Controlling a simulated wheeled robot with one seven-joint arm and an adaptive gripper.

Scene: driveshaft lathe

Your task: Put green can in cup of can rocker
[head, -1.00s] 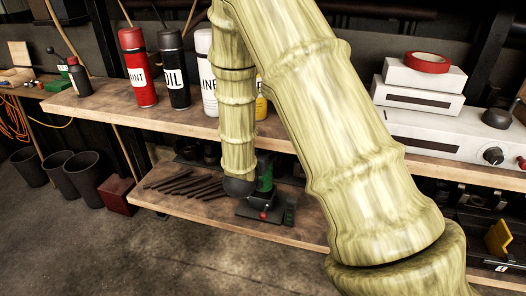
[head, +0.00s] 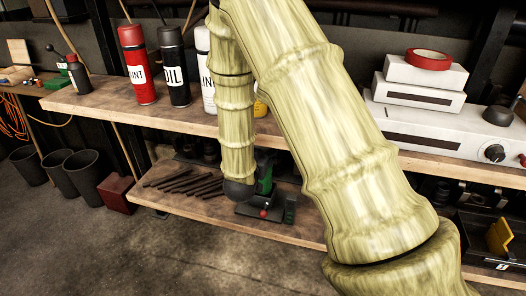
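On the lower shelf stands a dark device with a flat base, a red knob and a green side part, which looks like the can rocker (head: 262,213). A green upright shape (head: 265,172) rises at its back, partly hidden by my arm. I cannot tell whether it is the green can or part of the device. My gripper (head: 238,193) shows only as a dark rounded end below my bamboo-patterned arm, just left of the green shape. It overlaps the device in the picture. Its fingers are hidden, so contact or grip cannot be told. The cup is not clearly visible.
Red (head: 137,65), black (head: 173,66) and white (head: 206,70) spray cans stand on the upper shelf (head: 110,101), close to my arm. Dark rods (head: 185,182) lie left of the device. White boxes (head: 422,92) are stacked at right. The floor in front is clear.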

